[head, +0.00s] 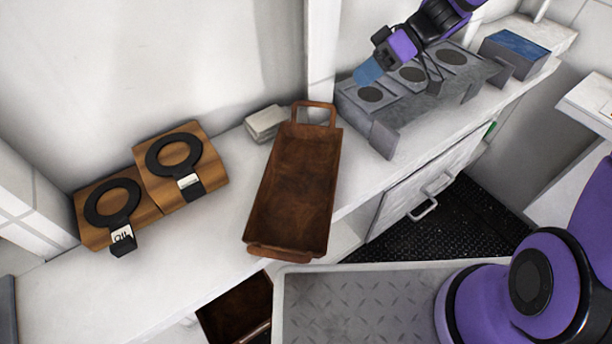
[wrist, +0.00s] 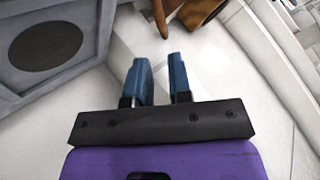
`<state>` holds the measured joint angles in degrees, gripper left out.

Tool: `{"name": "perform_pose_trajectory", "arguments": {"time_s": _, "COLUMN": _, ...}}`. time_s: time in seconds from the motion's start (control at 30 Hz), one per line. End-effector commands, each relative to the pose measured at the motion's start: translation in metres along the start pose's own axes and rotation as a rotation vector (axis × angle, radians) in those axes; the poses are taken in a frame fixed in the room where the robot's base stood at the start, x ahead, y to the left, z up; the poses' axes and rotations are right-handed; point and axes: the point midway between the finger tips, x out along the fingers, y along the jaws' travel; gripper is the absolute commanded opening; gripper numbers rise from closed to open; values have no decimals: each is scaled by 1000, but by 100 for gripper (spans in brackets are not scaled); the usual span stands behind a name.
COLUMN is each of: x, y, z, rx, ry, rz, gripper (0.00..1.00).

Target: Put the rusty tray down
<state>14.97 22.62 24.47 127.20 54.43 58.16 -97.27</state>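The rusty tray (head: 293,185) is a long brown box with a handle at each end. In the head view it lies on the white counter, its near end reaching the counter's front edge. My gripper (head: 366,72) is above the left part of the grey metal block with round dark discs, to the right of the tray and apart from it. In the wrist view the blue fingers of my gripper (wrist: 160,78) stand apart with nothing between them. A rusty brown handle, likely the tray's (wrist: 160,18), shows beyond the fingertips at the top.
The grey block (head: 385,135) stands right of the tray, with a blue-topped box (head: 515,50) beyond. Wooden blocks with black rings (head: 150,190) stand left. A small pale stack (head: 265,123) sits by the tray's far end. The white counter (head: 110,290) is clear at front left.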

Motion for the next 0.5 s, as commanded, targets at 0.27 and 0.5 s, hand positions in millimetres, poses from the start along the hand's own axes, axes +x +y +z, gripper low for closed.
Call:
{"name": "perform_pose_trajectory", "arguments": {"time_s": 0.27, "x": 27, "y": 0, "z": 0, "rx": 2, "ry": 0, "rz": 1, "gripper": 19}}
{"name": "perform_pose_trajectory", "arguments": {"time_s": 0.5, "x": 54, "y": -2, "z": 1, "rx": 2, "ry": -3, "rz": -2, "gripper": 19}}
